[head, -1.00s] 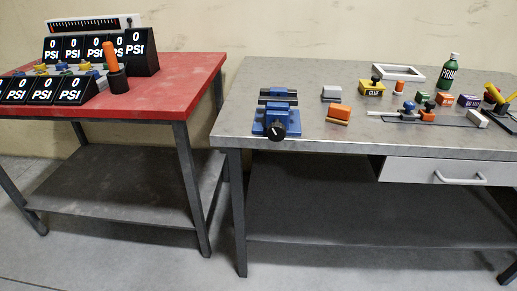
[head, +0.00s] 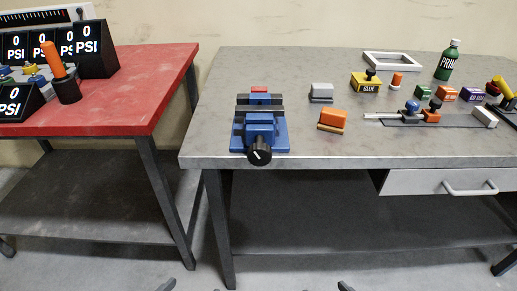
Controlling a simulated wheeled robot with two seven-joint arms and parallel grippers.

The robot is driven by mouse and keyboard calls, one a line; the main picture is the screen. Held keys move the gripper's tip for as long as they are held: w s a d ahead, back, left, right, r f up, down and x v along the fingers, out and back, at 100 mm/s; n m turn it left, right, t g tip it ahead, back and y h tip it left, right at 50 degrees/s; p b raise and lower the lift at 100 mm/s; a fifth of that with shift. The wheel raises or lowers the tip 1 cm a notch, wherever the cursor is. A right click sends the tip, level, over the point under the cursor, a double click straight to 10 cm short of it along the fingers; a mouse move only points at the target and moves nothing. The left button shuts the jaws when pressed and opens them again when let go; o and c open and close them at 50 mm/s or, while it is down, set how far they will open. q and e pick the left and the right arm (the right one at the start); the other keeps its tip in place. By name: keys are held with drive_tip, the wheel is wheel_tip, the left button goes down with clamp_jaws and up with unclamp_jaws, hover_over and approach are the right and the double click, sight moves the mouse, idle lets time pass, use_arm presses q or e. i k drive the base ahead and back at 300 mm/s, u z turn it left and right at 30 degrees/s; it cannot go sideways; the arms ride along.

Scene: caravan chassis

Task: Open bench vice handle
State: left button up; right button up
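The blue bench vice (head: 259,128) stands at the left front corner of the grey metal table. Its black round handle (head: 259,152) with a white mark faces me at the table's front edge. Dark jaws cross the top of the vice, and a small red piece (head: 260,90) shows at its back. I cannot tell how far the jaws are apart. Neither of my grippers shows clearly; only small dark tips, perhaps mine, show at the bottom edge of the head view.
The grey table (head: 220,100) holds an orange block (head: 332,119), a grey block (head: 321,92), a yellow glue box (head: 365,83), a green bottle (head: 447,60) and a drawer (head: 440,181). A red table (head: 150,95) with PSI gauges stands left, with a gap between.

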sight(260, 153)
drive_tip(key=z, duration=1.65)
drive_tip(key=k, duration=1)
drive_tip(key=u, duration=1.6)
